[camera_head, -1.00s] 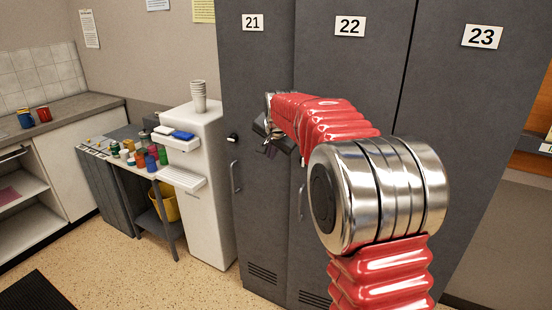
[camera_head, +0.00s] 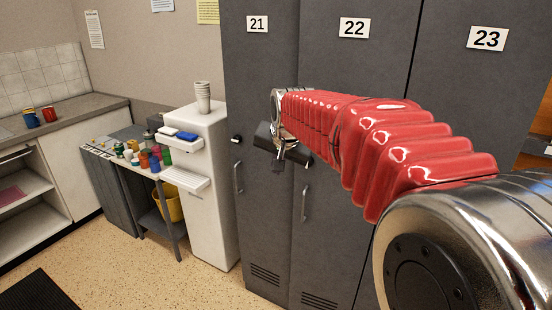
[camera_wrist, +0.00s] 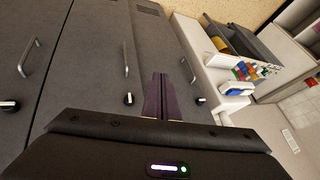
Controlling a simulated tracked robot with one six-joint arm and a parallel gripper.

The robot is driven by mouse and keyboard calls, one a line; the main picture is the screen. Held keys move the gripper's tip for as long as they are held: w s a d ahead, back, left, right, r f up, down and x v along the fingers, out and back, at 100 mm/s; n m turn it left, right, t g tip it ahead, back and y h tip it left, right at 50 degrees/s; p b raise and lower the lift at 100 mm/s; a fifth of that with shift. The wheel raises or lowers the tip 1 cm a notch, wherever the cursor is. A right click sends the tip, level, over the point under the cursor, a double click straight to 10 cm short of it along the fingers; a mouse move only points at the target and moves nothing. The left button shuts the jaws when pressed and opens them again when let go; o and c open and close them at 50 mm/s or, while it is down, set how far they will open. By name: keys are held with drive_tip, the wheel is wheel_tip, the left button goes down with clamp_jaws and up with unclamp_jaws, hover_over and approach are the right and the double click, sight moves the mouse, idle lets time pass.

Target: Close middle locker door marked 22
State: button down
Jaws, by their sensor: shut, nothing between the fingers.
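The middle locker door marked 22 (camera_head: 350,60) is dark grey, between door 21 (camera_head: 257,65) and door 23 (camera_head: 475,90). My gripper is shut and empty in front of the seam between doors 21 and 22. I cannot tell if it touches either door.
A white dispenser (camera_head: 210,185) with cups on top stands left of the lockers. A small table (camera_head: 125,162) with several coloured containers is beside it, with a yellow bin (camera_head: 172,200) below. Speckled floor (camera_head: 140,270) is clear in front.

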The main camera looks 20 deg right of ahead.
drive_tip(key=s+a+f+n, duration=0.1)
drive_tip(key=s+f+n, duration=0.1)
drive_tip(key=s, duration=0.8)
drive_tip(key=s+a+f+n, duration=0.2)
drive_tip(key=s+f, duration=0.1)
drive_tip(key=s, duration=0.8)
drive_tip(key=s+a+f+n+g, duration=0.1)
drive_tip(key=s+f+n, duration=0.2)
drive_tip(key=s, duration=0.7)
drive_tip(key=shift+s+a+y, duration=0.25)
drive_tip(key=shift+y, duration=0.05)
drive_tip(key=shift+a+f, duration=0.1)
drive_tip(key=shift+a, duration=0.05)
